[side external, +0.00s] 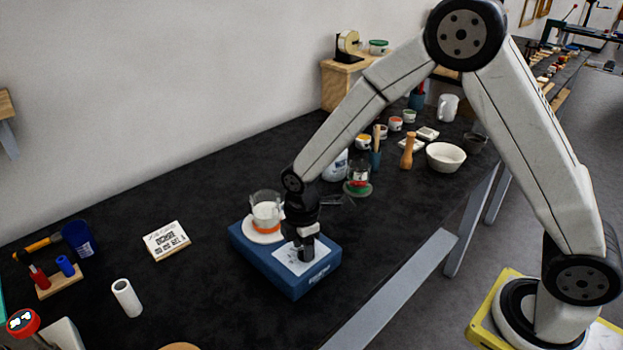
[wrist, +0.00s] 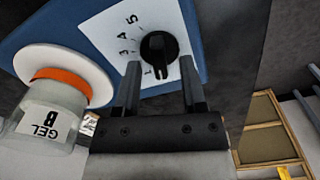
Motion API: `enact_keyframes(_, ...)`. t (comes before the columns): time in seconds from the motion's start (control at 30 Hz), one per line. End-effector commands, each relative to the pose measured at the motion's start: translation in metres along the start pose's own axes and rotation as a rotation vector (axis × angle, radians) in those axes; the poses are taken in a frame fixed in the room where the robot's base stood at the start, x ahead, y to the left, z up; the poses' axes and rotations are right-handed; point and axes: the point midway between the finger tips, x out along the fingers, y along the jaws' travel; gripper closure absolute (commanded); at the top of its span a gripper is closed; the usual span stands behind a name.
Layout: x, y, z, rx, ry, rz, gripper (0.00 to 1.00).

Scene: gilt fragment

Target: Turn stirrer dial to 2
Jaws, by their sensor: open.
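The stirrer is a blue box (side external: 262,262) on the dark bench, with a white dial panel (wrist: 105,32) on it. The black dial (wrist: 158,47) sits on that panel in the wrist view, with printed numbers around its left side. Its ridge runs roughly up and down in the picture; which number it marks is hard to tell. My gripper (wrist: 159,72) is open, with one finger to the left and one to the right of the dial's lower part. In the side view my gripper (side external: 306,252) is down over the panel and hides the dial.
A glass beaker (side external: 266,210) with an orange band stands on the stirrer's round white plate, close beside my gripper. In the wrist view its label (wrist: 45,120) reads GEL B.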

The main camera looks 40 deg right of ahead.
Motion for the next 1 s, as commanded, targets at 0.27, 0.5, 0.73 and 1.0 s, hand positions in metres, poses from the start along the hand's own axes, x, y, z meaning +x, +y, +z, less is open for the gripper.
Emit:
enact_keyframes(0.27, 0.001, 0.0, 0.0, 0.0, 0.0, 0.0, 0.47)
enact_keyframes(0.5, 0.0008, 0.0001, 0.0, 0.0, 0.0, 0.0, 1.0)
enact_keyframes(0.73, 0.0006, 0.0003, 0.0, 0.005, 0.0, 0.001, 1.0)
enact_keyframes(1.0, 0.0006, 0.0009, 0.0, 0.069, 0.0, 0.0, 1.0)
